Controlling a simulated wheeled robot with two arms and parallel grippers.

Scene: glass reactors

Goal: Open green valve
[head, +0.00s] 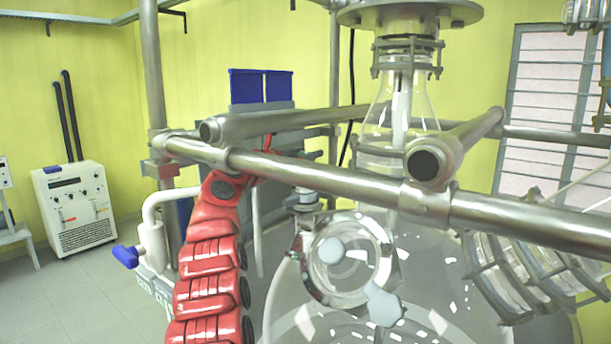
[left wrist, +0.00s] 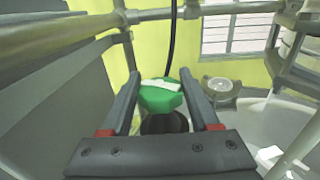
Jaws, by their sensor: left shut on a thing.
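The green valve (left wrist: 160,97) shows in the left wrist view as a green knob with a pale strip across its top, above a dark round base. My left gripper (left wrist: 159,78) has one finger on each side of the knob and is shut on it. In the head view my red left arm rises from the bottom and reaches behind the front steel rail. The rail hides most of the gripper there, and I cannot make out the green valve in that view. My right gripper is in neither view.
A thick steel rail (head: 320,178) crosses in front of my left arm. A large glass vessel (head: 440,270) stands right of the arm. A blue-handled valve (head: 125,256) is at the left. A white cabinet (head: 75,208) stands by the wall; the floor before it is clear.

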